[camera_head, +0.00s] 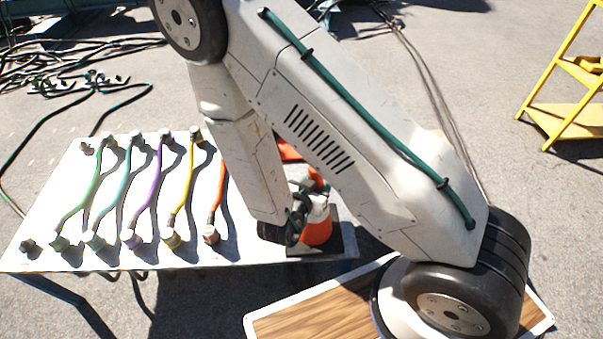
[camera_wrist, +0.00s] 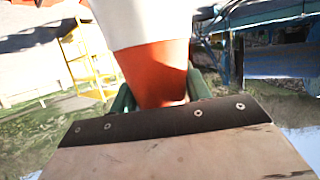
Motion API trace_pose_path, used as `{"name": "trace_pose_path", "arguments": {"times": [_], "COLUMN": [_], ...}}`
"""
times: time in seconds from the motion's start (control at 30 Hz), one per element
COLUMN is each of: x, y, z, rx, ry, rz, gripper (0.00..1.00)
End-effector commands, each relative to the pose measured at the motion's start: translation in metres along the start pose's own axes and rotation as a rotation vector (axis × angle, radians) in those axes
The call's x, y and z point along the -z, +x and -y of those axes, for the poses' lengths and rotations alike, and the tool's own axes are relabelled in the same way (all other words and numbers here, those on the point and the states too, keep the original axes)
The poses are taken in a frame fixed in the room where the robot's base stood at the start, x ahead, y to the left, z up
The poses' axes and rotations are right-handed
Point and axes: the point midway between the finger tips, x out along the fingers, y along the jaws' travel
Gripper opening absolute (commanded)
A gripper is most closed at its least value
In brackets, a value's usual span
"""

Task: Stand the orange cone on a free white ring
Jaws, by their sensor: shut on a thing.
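The orange cone (camera_head: 317,232) has a white band and shows at the right end of the white table, partly hidden by my arm. A dark square base or pad shows under it; I cannot tell whether the cone touches the table. In the wrist view the cone (camera_wrist: 158,68) fills the upper middle, its narrower orange part towards my palm. My gripper (camera_wrist: 161,92) is shut on it, with green fingers on both sides. In the head view my gripper (camera_head: 297,214) is dark and close against the cone's left side. I cannot make out any white ring.
The white table (camera_head: 60,205) holds several coloured cables with end plugs in a row. A wood-topped board (camera_head: 315,322) with a pale rim lies at the front, partly under my arm. Yellow steps (camera_head: 567,110) stand at the right. Loose black cables (camera_head: 70,75) lie at the far left.

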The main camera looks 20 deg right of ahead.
Motion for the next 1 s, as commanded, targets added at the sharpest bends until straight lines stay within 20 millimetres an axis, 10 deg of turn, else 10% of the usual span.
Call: {"name": "trace_pose_path", "arguments": {"times": [0.4, 1.0], "x": [0.016, -0.001], "y": [0.058, 0.078], "z": [0.068, 0.084], "rx": [0.001, 0.0], "ry": [0.003, -0.002], "rz": [-0.002, -0.001], "gripper": [0.0, 0.0]}}
